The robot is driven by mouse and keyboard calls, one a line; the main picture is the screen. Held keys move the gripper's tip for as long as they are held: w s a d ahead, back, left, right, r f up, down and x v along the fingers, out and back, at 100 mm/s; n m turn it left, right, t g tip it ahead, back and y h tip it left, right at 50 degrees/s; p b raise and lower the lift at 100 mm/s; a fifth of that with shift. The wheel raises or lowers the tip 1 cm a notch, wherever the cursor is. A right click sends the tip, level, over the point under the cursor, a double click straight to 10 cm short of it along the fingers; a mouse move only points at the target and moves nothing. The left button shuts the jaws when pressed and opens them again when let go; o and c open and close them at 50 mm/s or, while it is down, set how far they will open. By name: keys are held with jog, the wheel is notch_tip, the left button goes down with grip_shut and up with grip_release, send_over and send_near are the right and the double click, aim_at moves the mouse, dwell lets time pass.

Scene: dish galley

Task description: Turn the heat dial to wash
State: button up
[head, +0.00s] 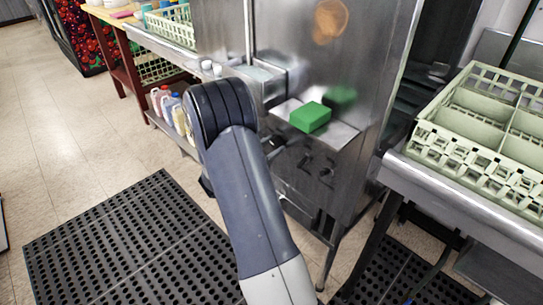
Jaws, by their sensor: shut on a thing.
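A steel dishwashing machine (295,60) stands in the middle, with a front panel below its ledge. Dark round dials (326,174) show on this panel, small and blurred; their markings cannot be read. My arm rises in front of the machine and hides the panel's left part. Only a small dark part of what looks like my gripper (274,146) shows past the arm's right side, at the panel's height. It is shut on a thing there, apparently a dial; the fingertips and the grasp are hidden.
A green block (310,117) lies on the machine's ledge. A pale green dish rack (470,120) sits on the steel counter at right. Bottles (177,115) stand on a low shelf at left. Black perforated mats (120,240) cover the floor.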

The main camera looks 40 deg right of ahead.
jog(key=shift+f+m+b, duration=0.1)
jog(key=shift+m+b, duration=1.6)
jog(key=shift+b, duration=0.05)
jog(key=o, duration=1)
jog(key=a, duration=1.1)
jog(key=shift+s+p, duration=0.4)
jog(key=shift+d, duration=0.15)
